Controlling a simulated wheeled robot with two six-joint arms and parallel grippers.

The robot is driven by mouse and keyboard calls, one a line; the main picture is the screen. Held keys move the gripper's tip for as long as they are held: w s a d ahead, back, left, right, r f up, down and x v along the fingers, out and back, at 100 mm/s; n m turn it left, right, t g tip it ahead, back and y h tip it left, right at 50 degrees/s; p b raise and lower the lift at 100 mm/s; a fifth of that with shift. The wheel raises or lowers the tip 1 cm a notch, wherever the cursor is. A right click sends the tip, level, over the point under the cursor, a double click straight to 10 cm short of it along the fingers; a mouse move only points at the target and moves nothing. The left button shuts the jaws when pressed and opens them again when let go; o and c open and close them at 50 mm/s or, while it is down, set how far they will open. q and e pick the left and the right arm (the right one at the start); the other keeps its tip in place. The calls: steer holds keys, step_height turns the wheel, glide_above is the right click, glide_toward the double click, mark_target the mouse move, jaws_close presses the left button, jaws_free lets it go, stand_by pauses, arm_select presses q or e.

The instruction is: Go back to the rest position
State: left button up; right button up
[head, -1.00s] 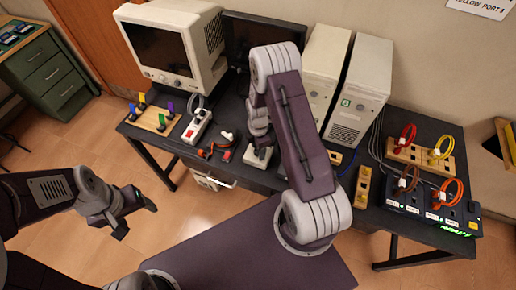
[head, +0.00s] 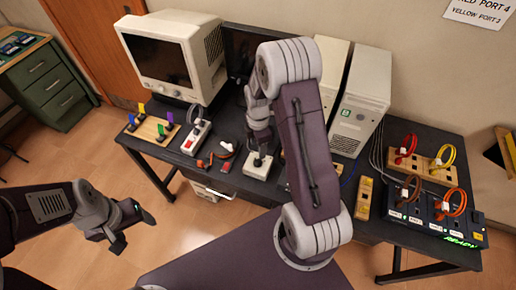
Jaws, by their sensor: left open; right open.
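My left gripper (head: 133,232) is open and empty, out over the wooden floor at the lower left, apart from the desk. My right arm rises in the middle of the head view and bends down over the desk. My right gripper (head: 261,143) points down, just above or beside a small beige box with a dark stick (head: 257,169). Its jaws are small and partly hidden by my arm, and I see nothing held in them. I cannot tell whether it touches the stick.
The dark desk (head: 400,255) carries a beige monitor (head: 165,60), two computer towers (head: 362,100), a power strip (head: 196,137), a peg board (head: 152,130) and a cable port box (head: 435,218). A green cabinet (head: 50,80) stands at the left. Floor is clear around my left gripper.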

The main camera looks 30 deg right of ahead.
stand_by(0.3)
steer(key=s+a+r+m+t, duration=0.2)
steer(key=s+a+r, duration=0.3)
steer(key=r, duration=0.4)
steer(key=s+a+f+m, duration=0.1)
steer(key=s+m, duration=0.6)
steer(key=m, duration=0.8)
steer(key=shift+s+a+m+g, duration=0.3)
steer(key=shift+s+a+g, duration=0.1)
steer(key=shift+a, duration=0.4)
